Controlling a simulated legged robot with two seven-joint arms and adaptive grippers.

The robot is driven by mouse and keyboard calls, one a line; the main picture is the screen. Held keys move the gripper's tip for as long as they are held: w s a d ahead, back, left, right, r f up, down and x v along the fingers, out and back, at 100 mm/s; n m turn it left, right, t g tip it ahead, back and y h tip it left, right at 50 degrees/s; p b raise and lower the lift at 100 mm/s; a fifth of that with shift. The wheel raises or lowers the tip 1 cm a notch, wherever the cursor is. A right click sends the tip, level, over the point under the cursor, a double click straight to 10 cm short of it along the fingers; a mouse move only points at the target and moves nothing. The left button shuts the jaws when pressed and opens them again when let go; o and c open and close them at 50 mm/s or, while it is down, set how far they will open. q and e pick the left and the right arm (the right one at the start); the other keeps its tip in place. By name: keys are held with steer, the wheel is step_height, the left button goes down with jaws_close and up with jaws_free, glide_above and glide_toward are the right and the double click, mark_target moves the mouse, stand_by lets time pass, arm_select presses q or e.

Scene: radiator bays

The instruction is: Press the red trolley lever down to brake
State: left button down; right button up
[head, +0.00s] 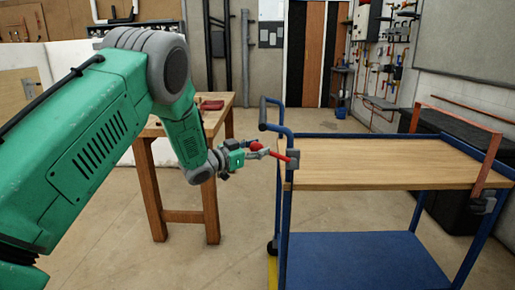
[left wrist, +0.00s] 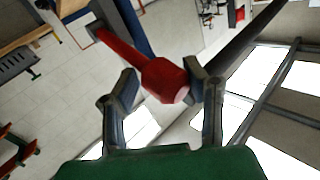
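The red lever (head: 279,155) sticks out from a dark mount on the near left post of the blue trolley (head: 288,215), with a round knob at its free end. My left gripper (head: 256,150) is at the knob, level with the trolley's wooden top. In the left wrist view, the red knob (left wrist: 165,80) lies between the two fingers of the gripper (left wrist: 161,76). It is close to or against the right finger, with a small gap at the left finger. The fingers look open around it. The lever arm runs up and left to its mount. My right gripper is in neither view.
The wooden trolley top (head: 380,165) is bare, with an orange frame (head: 485,160) at its right end. A wooden workbench (head: 155,185) stands left behind my arm. A black box (head: 450,150) stands behind the trolley. Open floor lies between bench and trolley.

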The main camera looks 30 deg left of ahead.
arm_select(q)
steer(key=shift+a+y, duration=0.3)
steer(key=shift+a, duration=0.25)
steer(key=shift+d+f, duration=0.1)
steer(key=shift+d, duration=0.1)
steer(key=shift+s+a+f+n+t+b, duration=0.1)
steer(key=shift+a+f+n+t+b, duration=0.15)
steer(key=shift+f+t+b, duration=0.2)
steer(key=shift+s+a+f+n+t+b, duration=0.1)
steer(key=shift+f+n+t+b, duration=0.2)
steer(key=shift+b, duration=0.2)
step_height(320, 180, down, 9)
steer(key=n+t+y+b, duration=0.3)
steer(key=n+t+b, duration=0.3)
steer(key=n+b, duration=0.3)
steer(key=shift+w+d+r+b, duration=0.15)
steer(key=shift+d+b, duration=0.15)
steer(key=shift+b, duration=1.3)
steer(key=shift+t, duration=0.25)
steer(key=shift+d, duration=0.1)
